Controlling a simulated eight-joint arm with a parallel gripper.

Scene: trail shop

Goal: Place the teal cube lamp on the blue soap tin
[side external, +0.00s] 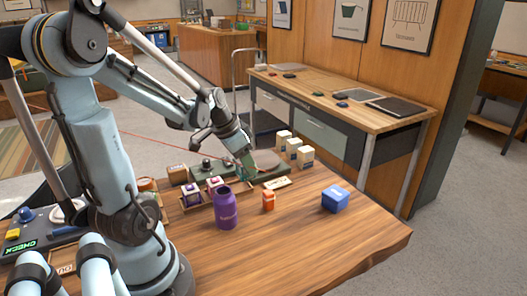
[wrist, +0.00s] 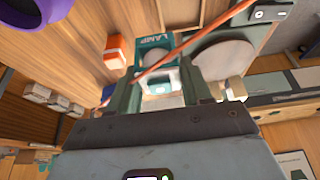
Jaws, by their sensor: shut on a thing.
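The teal cube lamp (wrist: 153,43), with a white front and the word LAMP on its edge, sits between the fingers of my gripper (wrist: 163,92) in the wrist view. My gripper is shut on it. In the side view my gripper (side external: 249,163) is low over the back of the wooden table, and the lamp is mostly hidden by the fingers. The blue soap tin (side external: 335,199) stands apart on the table to the right, nearer the camera.
A purple jar (side external: 226,208) and an orange bottle (side external: 268,200) stand between my arm and the tin. Several white cartons (side external: 305,157) line the back edge. A pale tag (side external: 277,183) lies near my gripper. The table's front right (side external: 340,240) is clear.

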